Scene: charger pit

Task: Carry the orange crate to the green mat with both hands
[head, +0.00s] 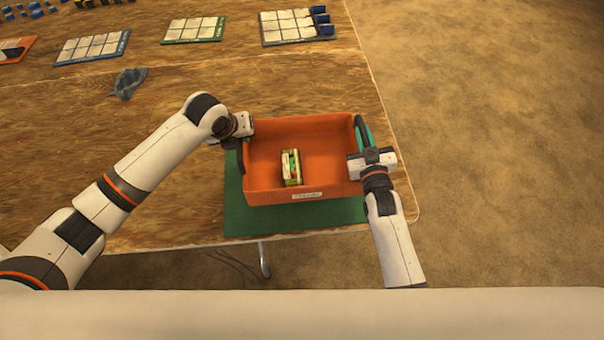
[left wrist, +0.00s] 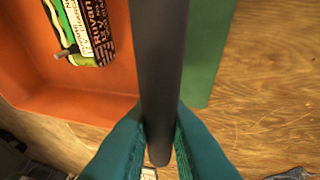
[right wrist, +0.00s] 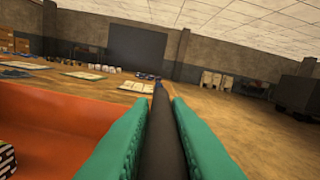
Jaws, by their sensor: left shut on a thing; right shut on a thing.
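The orange crate (head: 322,140) is over the green mat (head: 290,217) near the table's front right corner. I cannot tell whether it rests on the mat or is held just above it. A small green and black pack (head: 291,168) lies inside the crate; it also shows in the left wrist view (left wrist: 88,28). My left gripper (head: 240,130) is shut on the crate's left dark handle (left wrist: 158,70). My right gripper (head: 370,157) is shut on the right dark handle (head: 361,132). In the right wrist view, the teal fingers close on that handle (right wrist: 160,135).
The wooden table (head: 200,75) has a grey crumpled cloth (head: 128,83) left of centre. Several trays of pale tiles stand along the back, one with blue pieces (head: 298,26) at back right. The table's right edge is close to the crate, with open floor (head: 480,120) beyond.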

